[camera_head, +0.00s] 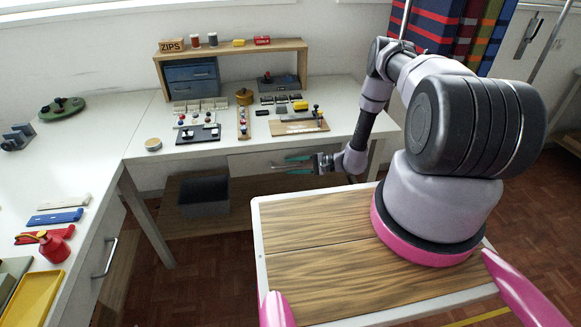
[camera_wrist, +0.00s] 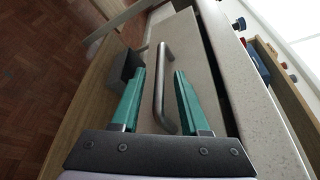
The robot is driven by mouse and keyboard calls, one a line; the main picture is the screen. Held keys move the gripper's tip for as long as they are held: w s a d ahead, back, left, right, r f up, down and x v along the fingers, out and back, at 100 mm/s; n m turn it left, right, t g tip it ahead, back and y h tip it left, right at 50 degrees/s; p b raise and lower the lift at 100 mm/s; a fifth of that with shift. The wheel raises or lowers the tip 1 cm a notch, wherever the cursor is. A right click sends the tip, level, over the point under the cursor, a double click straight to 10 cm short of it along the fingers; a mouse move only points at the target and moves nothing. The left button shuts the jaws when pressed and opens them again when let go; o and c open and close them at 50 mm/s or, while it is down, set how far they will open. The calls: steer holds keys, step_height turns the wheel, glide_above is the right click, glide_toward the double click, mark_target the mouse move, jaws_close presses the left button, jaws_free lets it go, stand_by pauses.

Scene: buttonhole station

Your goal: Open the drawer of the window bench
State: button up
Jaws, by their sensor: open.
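The window bench (camera_head: 335,92) stands along the back wall. A grey metal bar handle (camera_wrist: 160,90) is on the drawer front. My gripper (camera_head: 284,164) is in front of the drawer in the head view. In the wrist view my gripper (camera_wrist: 160,75) is open, with its teal fingers on either side of the handle. Both fingers look apart from the bar. The handle is not clear in the head view.
A dark grey bin (camera_head: 203,196) stands on the shelf below the bench, left of my gripper. Small parts and trays lie on the bench top. A side bench (camera_head: 92,200) with its own handled drawer (camera_head: 107,257) runs along the left.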

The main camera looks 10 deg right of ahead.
steer(key=shift+w+a+f, duration=0.1)
steer(key=shift+w+a, duration=0.05)
steer(key=shift+a, duration=0.35)
jaws_close()
stand_by(1.2)
